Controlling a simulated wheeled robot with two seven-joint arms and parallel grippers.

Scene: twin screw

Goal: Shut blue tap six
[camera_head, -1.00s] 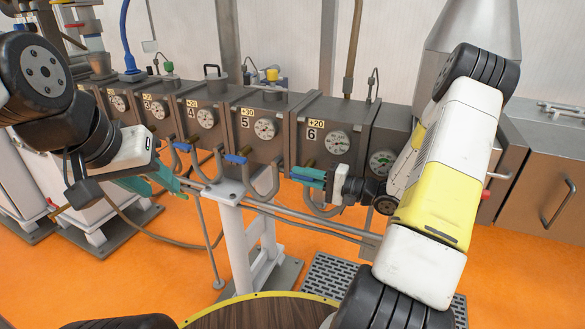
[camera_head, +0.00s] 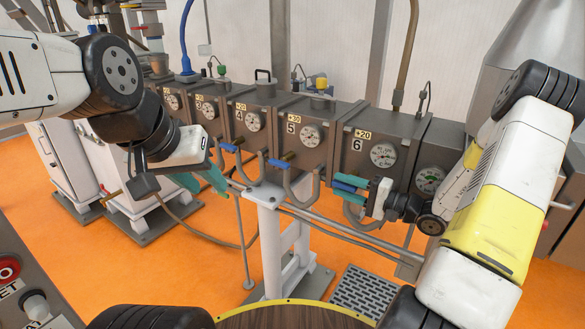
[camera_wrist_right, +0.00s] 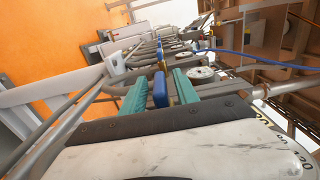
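Tap six has a blue handle (camera_head: 346,187) below the gauge of the box marked 6 (camera_head: 357,144). My right gripper (camera_head: 350,186) is at this tap, one teal finger above the handle and one below. In the right wrist view the blue handle (camera_wrist_right: 160,90) stands between the two teal fingers (camera_wrist_right: 160,92), with a gap visible on each side, so the gripper looks open around it. A brass stem shows beside the handle. My left gripper (camera_head: 203,180) has its teal fingers apart, in front of the boxes further left, and holds nothing visible.
Blue tap five (camera_head: 280,164) and another blue tap (camera_head: 229,148) are further left along the row. Curved grey pipes (camera_head: 302,192) hang under the boxes. A white stand (camera_head: 268,235) and a floor grate (camera_head: 365,289) are below. A round wooden top (camera_head: 290,315) is at the front.

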